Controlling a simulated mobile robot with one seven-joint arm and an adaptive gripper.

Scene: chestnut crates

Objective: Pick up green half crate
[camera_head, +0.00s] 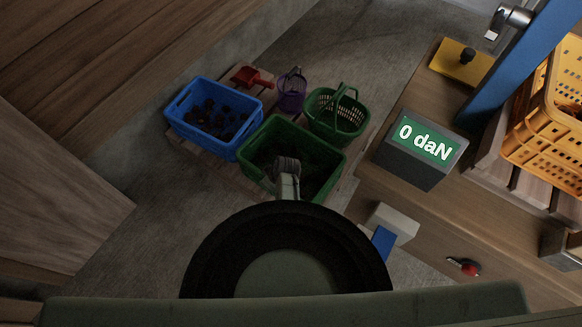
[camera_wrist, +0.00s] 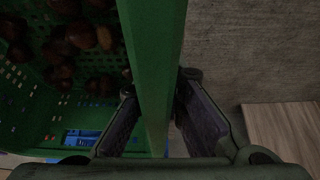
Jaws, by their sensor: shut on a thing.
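The green half crate (camera_head: 253,170) stands among other containers in the middle of the head view, with a dark interior. My gripper (camera_head: 287,178) is at its near side. In the wrist view the crate's green rim (camera_wrist: 158,60) runs straight between the two fingers of my gripper (camera_wrist: 160,80), which are shut on it. Brown chestnuts lie inside the crate to the left. Whether the crate is off its support cannot be told.
A blue crate (camera_head: 177,114) with dark contents stands close at left. A red scoop (camera_head: 252,77), a purple basket (camera_head: 291,92) and a green handled basket (camera_head: 325,127) stand behind. At right are a display reading 0 daN (camera_head: 425,143) and a yellow crate (camera_head: 545,130).

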